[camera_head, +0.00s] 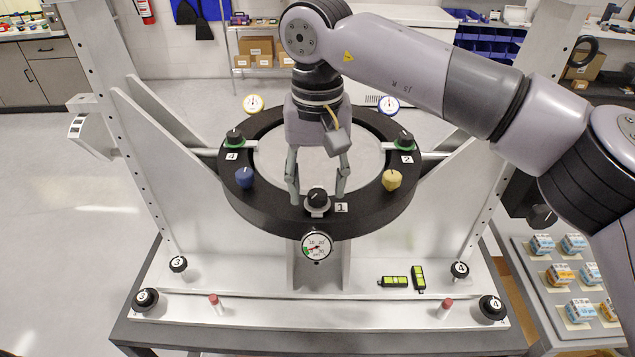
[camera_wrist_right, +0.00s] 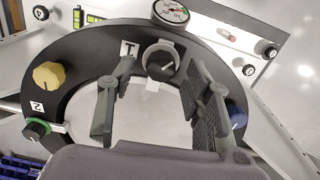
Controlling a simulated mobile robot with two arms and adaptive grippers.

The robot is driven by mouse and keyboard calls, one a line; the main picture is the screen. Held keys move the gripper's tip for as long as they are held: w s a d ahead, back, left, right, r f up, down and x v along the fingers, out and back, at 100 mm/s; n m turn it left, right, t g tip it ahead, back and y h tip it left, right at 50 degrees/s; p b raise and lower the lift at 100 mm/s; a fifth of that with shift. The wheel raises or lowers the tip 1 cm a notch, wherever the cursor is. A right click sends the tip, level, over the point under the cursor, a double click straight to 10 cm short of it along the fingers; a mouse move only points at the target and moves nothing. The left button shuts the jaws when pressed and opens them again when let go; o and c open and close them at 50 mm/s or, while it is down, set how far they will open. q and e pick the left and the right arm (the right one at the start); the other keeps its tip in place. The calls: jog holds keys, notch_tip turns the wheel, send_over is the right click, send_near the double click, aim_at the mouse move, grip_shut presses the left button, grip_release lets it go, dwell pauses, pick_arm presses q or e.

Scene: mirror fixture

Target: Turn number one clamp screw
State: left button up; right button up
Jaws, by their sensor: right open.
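The number one clamp screw (camera_head: 317,197) is a black knob with a pale pointer line on the near side of the black ring, beside a white "1" label (camera_head: 341,208). It also shows in the right wrist view (camera_wrist_right: 161,60), at top centre. My right gripper (camera_head: 318,192) points down at it with its fingers apart, one on each side of the knob. In the wrist view the fingers (camera_wrist_right: 160,72) are spread wider than the knob, with visible gaps, and hold nothing. I cannot tell the exact fingertip height. My left gripper is not in view.
The black ring (camera_head: 245,205) also carries a blue knob (camera_head: 245,177), a yellow knob (camera_head: 392,180), and green-based knobs labelled 4 (camera_head: 234,138) and 2 (camera_head: 404,140). A pressure gauge (camera_head: 317,246) hangs below screw one. Two green levels (camera_head: 395,281) lie on the base plate.

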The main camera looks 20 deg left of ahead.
aim_at(317, 192)
notch_tip(317, 192, up, 11)
jog(key=shift+r, duration=0.2)
jog(key=shift+f, duration=0.1)
dwell(0.5)
